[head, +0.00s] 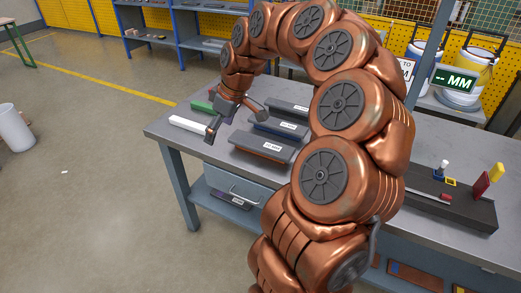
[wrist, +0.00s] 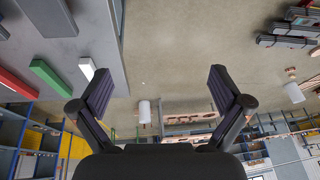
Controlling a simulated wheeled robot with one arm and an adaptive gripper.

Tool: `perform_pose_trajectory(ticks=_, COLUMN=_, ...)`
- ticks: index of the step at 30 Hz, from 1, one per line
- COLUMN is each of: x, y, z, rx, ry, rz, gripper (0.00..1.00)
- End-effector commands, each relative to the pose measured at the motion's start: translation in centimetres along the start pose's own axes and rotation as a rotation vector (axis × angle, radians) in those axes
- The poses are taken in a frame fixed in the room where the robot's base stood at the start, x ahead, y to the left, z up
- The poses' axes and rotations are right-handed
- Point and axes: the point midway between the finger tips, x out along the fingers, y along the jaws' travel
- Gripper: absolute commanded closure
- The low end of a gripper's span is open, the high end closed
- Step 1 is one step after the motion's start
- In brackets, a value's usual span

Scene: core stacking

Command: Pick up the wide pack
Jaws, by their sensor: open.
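Three dark grey packs with white labels lie in a row on the table: a front one (head: 262,148), a middle one (head: 278,128) and a back one (head: 289,107). The front one looks longest, but I cannot surely tell which is the wide pack; the labels are too small to read safely. My gripper (head: 233,121) is open and empty, above the table's left part, left of the packs. In the wrist view my gripper (wrist: 160,82) has its fingers wide apart with nothing between them. A dark block (wrist: 47,18) shows at that view's upper left.
A white bar (head: 188,125) and a green bar (head: 202,106) lie at the left of the grey table (head: 160,131). A red bar (wrist: 18,84) shows in the wrist view. A dark tray (head: 455,208) with small items stands at the right. My arm hides the table's middle.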

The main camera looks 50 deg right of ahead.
Motion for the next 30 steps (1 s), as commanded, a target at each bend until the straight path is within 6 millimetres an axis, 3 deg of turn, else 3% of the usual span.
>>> perform_pose_trajectory(ticks=1, x=0.9, y=3.3, z=1.1, rx=0.021, ry=0.022, rz=0.015, gripper=0.00)
perform_pose_trajectory(ticks=4, x=1.6, y=8.7, z=3.5, rx=0.040, ry=0.047, rz=0.051, gripper=0.00)
perform_pose_trajectory(ticks=6, x=2.3, y=11.7, z=5.4, rx=0.053, ry=0.053, rz=0.071, gripper=0.00)
perform_pose_trajectory(ticks=10, x=2.9, y=15.5, z=8.6, rx=0.076, ry=0.058, rz=0.106, gripper=0.00)
perform_pose_trajectory(ticks=15, x=3.5, y=17.4, z=10.4, rx=0.087, ry=0.054, rz=0.122, gripper=0.00)
perform_pose_trajectory(ticks=30, x=7.4, y=17.8, z=10.4, rx=0.088, ry=0.054, rz=0.121, gripper=0.00)
